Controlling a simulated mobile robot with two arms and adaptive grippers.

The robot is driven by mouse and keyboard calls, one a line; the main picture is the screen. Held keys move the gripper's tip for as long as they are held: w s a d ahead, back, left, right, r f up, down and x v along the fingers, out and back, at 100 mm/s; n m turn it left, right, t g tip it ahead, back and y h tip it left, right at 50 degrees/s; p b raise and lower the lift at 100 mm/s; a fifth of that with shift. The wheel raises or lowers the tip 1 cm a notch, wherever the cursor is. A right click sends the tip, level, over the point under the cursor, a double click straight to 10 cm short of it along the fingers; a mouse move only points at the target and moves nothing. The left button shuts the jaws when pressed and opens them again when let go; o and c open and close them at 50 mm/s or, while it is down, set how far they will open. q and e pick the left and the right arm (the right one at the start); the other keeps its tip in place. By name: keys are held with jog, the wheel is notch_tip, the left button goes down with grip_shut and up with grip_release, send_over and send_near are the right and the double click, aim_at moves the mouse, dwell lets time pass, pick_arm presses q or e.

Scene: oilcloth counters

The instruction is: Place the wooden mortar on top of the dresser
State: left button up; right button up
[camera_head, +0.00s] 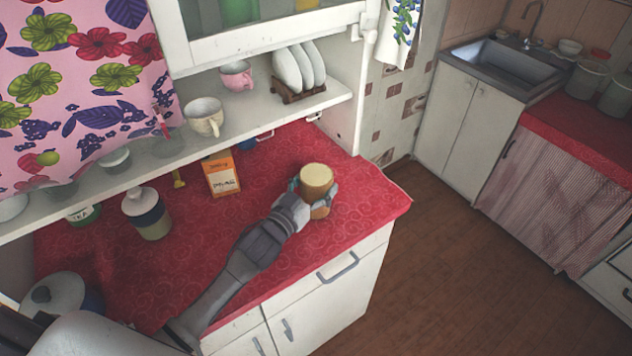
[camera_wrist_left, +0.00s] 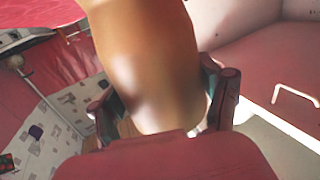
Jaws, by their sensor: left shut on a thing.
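The wooden mortar (camera_head: 317,176) is a light brown, rounded piece near the right end of the red-covered dresser top (camera_head: 365,205). My left gripper (camera_head: 316,195) is shut around its sides, and the mortar looks roughly upright. The mortar (camera_wrist_left: 150,60) fills the middle of the left wrist view, between the two dark fingers of the gripper (camera_wrist_left: 165,100). I cannot tell whether its base touches the red top or hangs a little above it. My right gripper is not in view.
An orange box (camera_head: 222,176) and a lidded jar (camera_head: 147,214) stand left of the mortar. A shelf (camera_head: 275,105) above holds cups and a plate rack. The red top is clear around the mortar, with its edge close on the right. A sink (camera_head: 505,68) is across the floor.

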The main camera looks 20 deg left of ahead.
pick_arm(q)
jog(key=shift+r, duration=0.1)
jog(key=shift+f, duration=0.2)
jog(key=o, duration=1.7)
jog(key=shift+o, duration=0.2)
jog(key=shift+r, duration=0.15)
jog(key=b+v, duration=0.2)
jog(key=v, duration=0.9)
jog(key=shift+b, duration=0.35)
jog(key=shift+s+a, duration=0.1)
jog(key=shift+s, duration=0.45)
jog(key=shift+r, duration=0.1)
